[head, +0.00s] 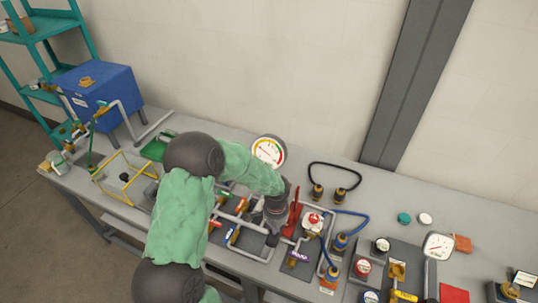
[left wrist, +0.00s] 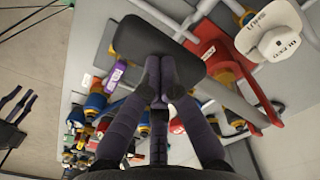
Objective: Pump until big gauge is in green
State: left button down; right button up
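A round white gauge (head: 268,151) with a coloured rim stands at the back of the bench; its needle is too small to read surely. A smaller white gauge (head: 438,246) is at the right. A red pump-like part with an upright red lever (head: 294,208) is beside my left gripper (head: 274,232). The red part (left wrist: 207,55) also shows right of the fingers in the left wrist view. There, the fingertips (left wrist: 160,68) are close together against a dark flat block (left wrist: 140,42); I cannot tell what it belongs to.
A blue tank (head: 100,95) and a yellow frame (head: 125,180) stand at the left. Pipes, valves and a black hose loop (head: 335,168) crowd the bench around my gripper. A red-and-white knob (head: 312,222) is close on its right. The wall is behind.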

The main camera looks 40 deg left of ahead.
pick_arm(q)
notch_tip(320, 180, up, 10)
jog(key=p, duration=0.6)
jog(key=shift+f, duration=0.25)
jog(key=shift+f, duration=0.15)
dwell(0.3)
notch_tip(320, 180, down, 10)
jog(key=b, duration=0.8)
jog(key=shift+r, duration=0.25)
notch_tip(320, 180, up, 10)
jog(key=p, duration=0.7)
jog(key=shift+f, duration=0.15)
dwell(0.4)
